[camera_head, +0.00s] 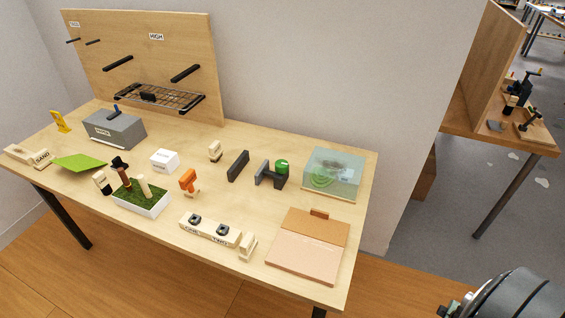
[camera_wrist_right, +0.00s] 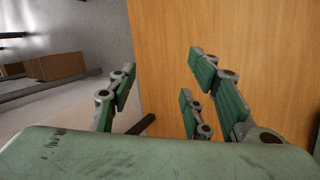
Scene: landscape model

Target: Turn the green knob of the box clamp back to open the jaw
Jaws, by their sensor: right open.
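The box clamp (camera_head: 266,179) stands on the table toward its right part, a dark grey body with a green knob (camera_head: 282,166) on its right side. How wide the jaw is cannot be told at this size. My right gripper (camera_wrist_right: 165,95) is open and empty in the right wrist view, its green-padded fingers spread in front of a wooden panel, far from the clamp. My left gripper is not in view.
A clear box (camera_head: 333,173) stands close to the right of the clamp. An orange piece (camera_head: 188,181), a white planter (camera_head: 142,200) and a pinkish board (camera_head: 305,250) lie nearer. A pegboard (camera_head: 140,60) stands at the back. Another table (camera_head: 500,132) is at the right.

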